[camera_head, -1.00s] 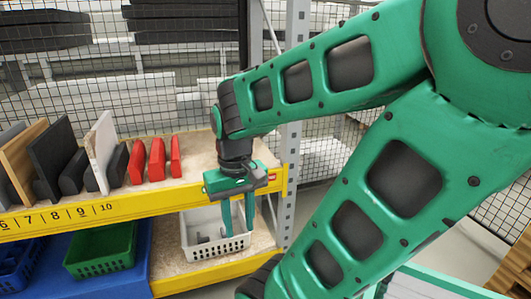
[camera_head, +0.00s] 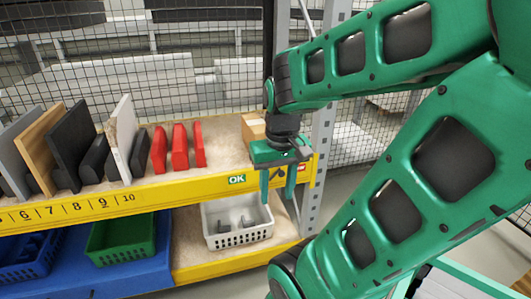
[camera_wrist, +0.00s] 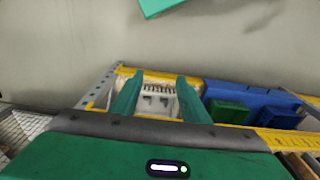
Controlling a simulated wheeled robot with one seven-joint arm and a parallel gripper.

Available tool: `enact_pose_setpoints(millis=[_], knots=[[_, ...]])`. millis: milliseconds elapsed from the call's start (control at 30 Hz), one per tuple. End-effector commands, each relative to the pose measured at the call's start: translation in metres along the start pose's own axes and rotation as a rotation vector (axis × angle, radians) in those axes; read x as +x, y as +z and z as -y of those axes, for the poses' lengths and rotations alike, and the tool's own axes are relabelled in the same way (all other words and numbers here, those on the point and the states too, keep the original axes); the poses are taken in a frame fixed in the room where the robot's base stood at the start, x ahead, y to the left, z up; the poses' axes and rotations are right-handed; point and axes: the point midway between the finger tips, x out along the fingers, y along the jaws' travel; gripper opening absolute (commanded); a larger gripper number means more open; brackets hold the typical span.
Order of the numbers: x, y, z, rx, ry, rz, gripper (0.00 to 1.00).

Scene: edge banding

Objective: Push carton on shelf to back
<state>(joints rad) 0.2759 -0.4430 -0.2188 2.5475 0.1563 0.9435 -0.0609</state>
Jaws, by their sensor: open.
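The carton (camera_head: 254,127) is a small tan box on the right end of the upper shelf (camera_head: 222,158). It is partly hidden behind my wrist in the head view. My gripper (camera_head: 278,198) is in front of the shelf's yellow front edge, just right of the carton, with its two green fingers pointing down and apart. The fingers are empty. In the wrist view my gripper (camera_wrist: 160,98) is also open, with a white basket between the fingers in the picture. The carton cannot be made out in the wrist view.
Several boards and red blocks (camera_head: 180,147) stand left of the carton. Below are a white basket (camera_head: 238,238), a green basket (camera_head: 121,240) and a blue basket (camera_head: 30,258). A perforated grey post (camera_head: 322,130) stands at the shelf's right end. Wire mesh runs behind.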

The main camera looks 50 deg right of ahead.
Motion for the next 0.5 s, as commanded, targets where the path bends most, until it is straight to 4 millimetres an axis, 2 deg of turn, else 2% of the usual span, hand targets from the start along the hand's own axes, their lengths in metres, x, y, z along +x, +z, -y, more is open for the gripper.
enact_pose_setpoints(millis=[300,400,500], knots=[[0.045,-0.154,-0.027,-0.013,0.01,-0.3,0.41],[0.058,-0.198,-0.04,-0.011,0.008,-0.398,0.41],[0.068,-0.232,-0.053,-0.004,0.005,-0.482,0.41]])
